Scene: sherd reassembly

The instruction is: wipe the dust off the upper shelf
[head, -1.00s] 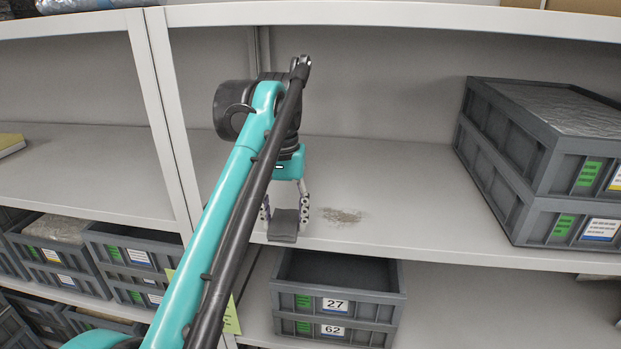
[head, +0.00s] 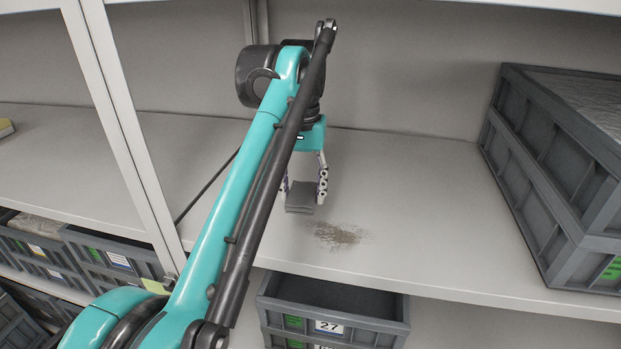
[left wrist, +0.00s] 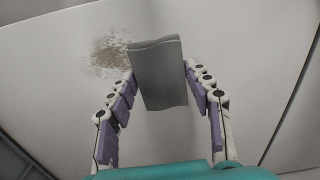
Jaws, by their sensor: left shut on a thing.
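The upper shelf (head: 420,220) is a pale grey board. A brown dust patch (head: 338,235) lies on it near the front edge, and it also shows in the left wrist view (left wrist: 108,58). My left gripper (head: 304,188) is shut on a grey folded cloth (head: 300,199), which hangs between its fingers. The cloth (left wrist: 160,75) is just beside the dust in the wrist view. In the head view it is behind and left of the patch. I cannot tell whether the cloth touches the shelf. My right gripper is not in view.
Stacked grey crates (head: 560,165) stand on the shelf at the right. An upright post (head: 120,130) is at the left. Below the shelf edge are an open crate labelled 27 (head: 335,305) and more crates (head: 95,262). The shelf between dust and right crates is clear.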

